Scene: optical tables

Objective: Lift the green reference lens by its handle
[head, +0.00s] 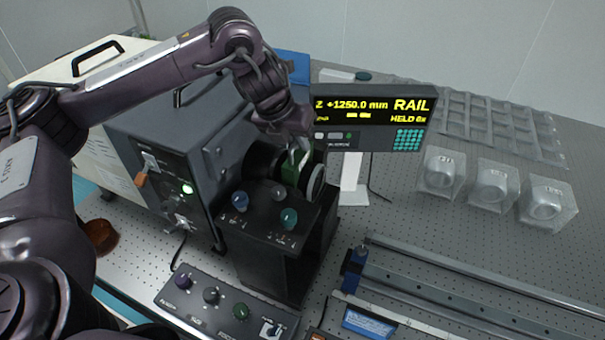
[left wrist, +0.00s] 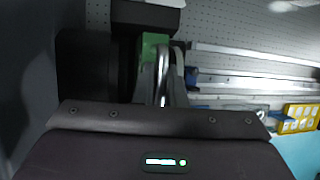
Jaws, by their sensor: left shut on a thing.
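The green reference lens (head: 291,170) shows as a small green part between the dark instrument's round barrel and a pale ring, behind the black knob box. My left gripper (head: 299,150) reaches down to it from above and is shut on it. In the left wrist view the green part (left wrist: 153,46) sits beside the gripper's grey fingers (left wrist: 163,82). Most of the lens and its handle is hidden by the fingers and the box. My right gripper is in neither view.
A black box with knobs (head: 275,225) stands close in front. A display reading RAIL (head: 375,117) stands just right of the gripper. A dark instrument housing (head: 165,150) is at left. Clear cases (head: 490,186) and a long rail (head: 470,290) lie right.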

